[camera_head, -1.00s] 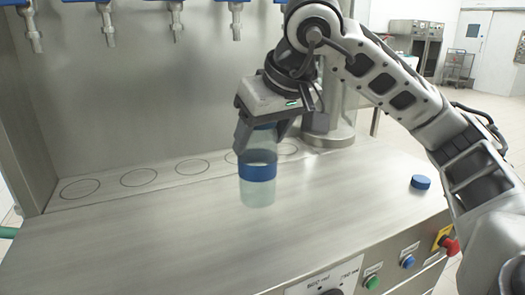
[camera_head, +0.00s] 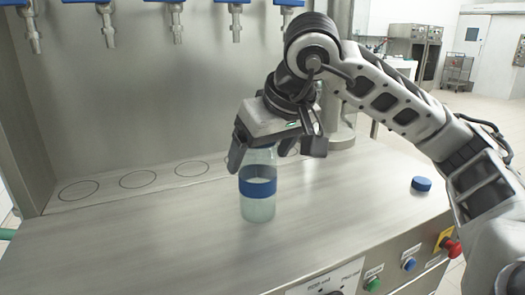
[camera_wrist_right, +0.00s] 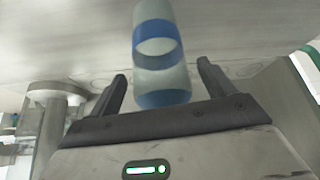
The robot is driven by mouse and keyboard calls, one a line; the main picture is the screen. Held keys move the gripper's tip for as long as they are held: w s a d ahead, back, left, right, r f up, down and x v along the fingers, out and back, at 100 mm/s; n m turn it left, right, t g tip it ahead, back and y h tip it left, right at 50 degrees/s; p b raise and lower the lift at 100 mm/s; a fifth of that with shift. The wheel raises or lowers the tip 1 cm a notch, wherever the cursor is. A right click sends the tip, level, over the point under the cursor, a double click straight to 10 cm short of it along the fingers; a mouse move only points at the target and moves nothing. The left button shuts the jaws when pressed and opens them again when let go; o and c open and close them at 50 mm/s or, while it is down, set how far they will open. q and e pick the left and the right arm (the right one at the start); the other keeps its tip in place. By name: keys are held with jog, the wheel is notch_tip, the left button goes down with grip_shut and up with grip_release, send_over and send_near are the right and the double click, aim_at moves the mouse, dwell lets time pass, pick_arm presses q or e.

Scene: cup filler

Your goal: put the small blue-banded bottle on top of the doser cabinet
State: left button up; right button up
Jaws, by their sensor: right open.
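The small blue-banded bottle (camera_head: 258,205) is translucent and upright on the metal top of the doser cabinet (camera_head: 150,240), right of the middle. Its base appears to rest on the surface. My right gripper (camera_head: 276,152) is above and around the bottle's upper part, with its fingers spread apart. The bottle's neck is partly hidden behind the gripper in the head view. In the right wrist view the bottle (camera_wrist_right: 158,42) shows between the two open fingers, with clear gaps on both sides. My left gripper is in no view.
A blue cap (camera_head: 421,184) lies on the cabinet top at the right. Several filler nozzles (camera_head: 107,25) hang above marked circles (camera_head: 138,179) at the back. A metal post (camera_head: 340,125) stands behind my gripper. Buttons and a red knob (camera_head: 452,247) are on the front panel. The cabinet top's left side is clear.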

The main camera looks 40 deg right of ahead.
pick_arm(q)
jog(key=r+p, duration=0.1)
jog(key=p, duration=0.2)
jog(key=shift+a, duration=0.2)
pick_arm(e)
jog(key=v, duration=1.2)
jog(key=shift+r, duration=0.15)
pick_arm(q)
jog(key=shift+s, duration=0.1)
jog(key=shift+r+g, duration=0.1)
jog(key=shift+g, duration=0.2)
pick_arm(e)
jog(key=shift+r, duration=0.15)
